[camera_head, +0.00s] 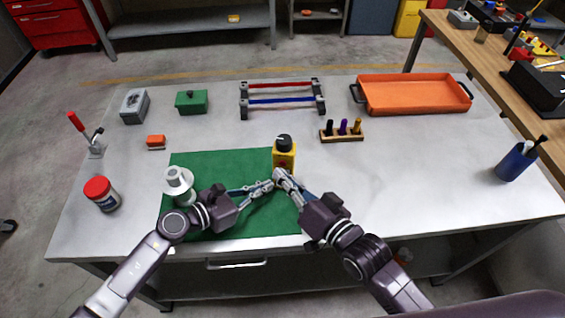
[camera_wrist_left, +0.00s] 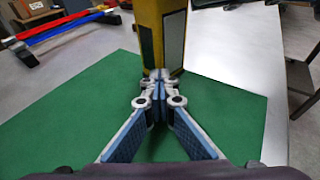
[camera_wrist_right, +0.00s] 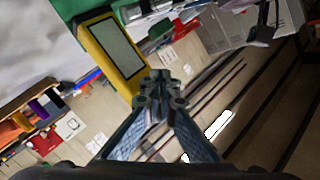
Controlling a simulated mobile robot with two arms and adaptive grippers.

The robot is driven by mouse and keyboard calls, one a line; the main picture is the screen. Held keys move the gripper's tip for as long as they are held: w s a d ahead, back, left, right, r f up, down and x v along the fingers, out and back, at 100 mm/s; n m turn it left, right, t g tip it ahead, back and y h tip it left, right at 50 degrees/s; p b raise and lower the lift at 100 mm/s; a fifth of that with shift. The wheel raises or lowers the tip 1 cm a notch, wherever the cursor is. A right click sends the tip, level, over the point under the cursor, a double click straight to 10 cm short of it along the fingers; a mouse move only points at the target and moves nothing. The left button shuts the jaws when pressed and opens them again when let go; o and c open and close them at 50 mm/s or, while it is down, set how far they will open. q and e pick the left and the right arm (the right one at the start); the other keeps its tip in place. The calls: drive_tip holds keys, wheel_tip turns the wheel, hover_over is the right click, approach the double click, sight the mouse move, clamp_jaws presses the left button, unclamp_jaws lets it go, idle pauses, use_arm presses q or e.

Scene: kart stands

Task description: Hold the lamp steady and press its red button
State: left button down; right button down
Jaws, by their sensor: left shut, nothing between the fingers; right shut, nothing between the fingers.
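The lamp (camera_head: 284,153), a yellow block with a black top, stands upright near the far right corner of the green mat (camera_head: 215,162). A small patch of red shows low on its near face, partly behind my right gripper. My left gripper (camera_head: 272,184) is shut and empty, low beside the lamp's near left side. In the left wrist view its tips (camera_wrist_left: 160,75) are close to the lamp's lower edge (camera_wrist_left: 150,35). My right gripper (camera_head: 278,175) is shut and empty at the lamp's near face. In the right wrist view its tips (camera_wrist_right: 157,78) are near the yellow casing (camera_wrist_right: 112,48); contact is unclear.
A white spool-like object (camera_head: 178,180) stands on the mat beside my left arm. A red-lidded jar (camera_head: 101,193) is further left. A holder with several pegs (camera_head: 342,136), a rack with red and blue bars (camera_head: 282,98) and an orange tray (camera_head: 412,108) are behind. The table's right side is mostly clear.

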drive_tip(key=shift+w, duration=0.1)
idle(0.5)
drive_tip(key=shift+w+d, duration=0.1)
drive_tip(key=shift+w, duration=0.25)
drive_tip(key=shift+w+d, duration=0.1)
drive_tip(key=shift+w, duration=0.4)
idle(0.8)
drive_tip(key=shift+s, duration=0.1)
idle(0.4)
drive_tip(key=shift+s+a, duration=0.2)
drive_tip(key=shift+s, duration=0.65)
drive_tip(key=s, duration=0.2)
drive_tip(key=s+a, duration=0.1)
drive_tip(key=s, duration=0.2)
drive_tip(key=shift+a, duration=0.1)
use_arm(q)
drive_tip(key=c, duration=2.7)
unclamp_jaws()
use_arm(e)
drive_tip(key=shift+w, duration=0.1)
